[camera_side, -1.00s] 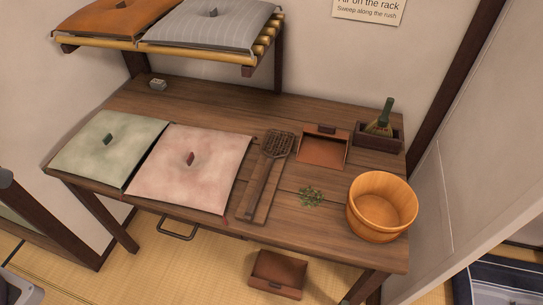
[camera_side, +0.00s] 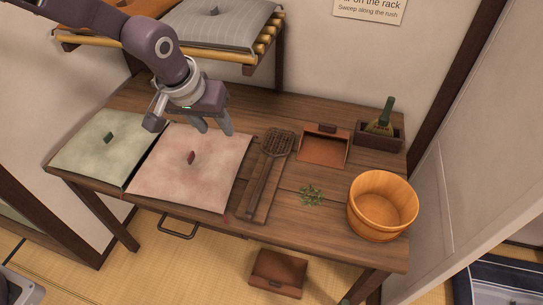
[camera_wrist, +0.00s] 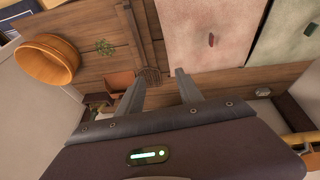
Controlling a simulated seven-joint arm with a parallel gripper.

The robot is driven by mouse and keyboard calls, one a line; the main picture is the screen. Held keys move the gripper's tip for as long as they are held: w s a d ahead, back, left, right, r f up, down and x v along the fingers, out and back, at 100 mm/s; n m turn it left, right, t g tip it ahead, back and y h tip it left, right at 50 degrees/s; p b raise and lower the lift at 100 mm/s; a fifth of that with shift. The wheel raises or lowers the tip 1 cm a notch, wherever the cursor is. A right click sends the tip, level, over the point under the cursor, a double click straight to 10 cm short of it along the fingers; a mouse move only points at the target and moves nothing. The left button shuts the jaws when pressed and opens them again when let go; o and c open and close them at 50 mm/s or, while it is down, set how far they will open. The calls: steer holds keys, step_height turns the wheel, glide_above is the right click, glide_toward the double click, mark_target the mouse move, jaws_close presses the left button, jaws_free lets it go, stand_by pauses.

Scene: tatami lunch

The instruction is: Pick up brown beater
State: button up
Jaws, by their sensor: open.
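The brown beater (camera_side: 268,166) lies on a wooden board on the table, its woven head toward the back and its handle toward the front edge. It also shows in the wrist view (camera_wrist: 147,58), with its head close to my fingertips in the picture. My gripper (camera_side: 216,132) is open and empty. It hangs above the back right part of the pink cushion, to the left of the beater and apart from it. In the wrist view my two fingers (camera_wrist: 158,82) are spread wide.
A pink cushion (camera_side: 185,178) and a green cushion (camera_side: 95,155) lie left of the beater. To its right are a dustpan (camera_side: 322,148), green leaves (camera_side: 311,195), a wooden tub (camera_side: 367,222) and a brush (camera_side: 384,118) in a box. A rack (camera_side: 264,45) with cushions overhangs the back left.

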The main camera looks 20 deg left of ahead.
glide_toward(260, 187)
steer(key=shift+w+f+m+y, duration=0.3)
steer(key=shift+w+f+m, duration=0.1)
steer(key=shift+w+f, duration=0.2)
steer(key=x, duration=0.7)
steer(key=shift+s+d+f, duration=0.1)
steer(key=shift+s+d, duration=0.1)
steer(key=shift+s, duration=0.15)
jaws_close()
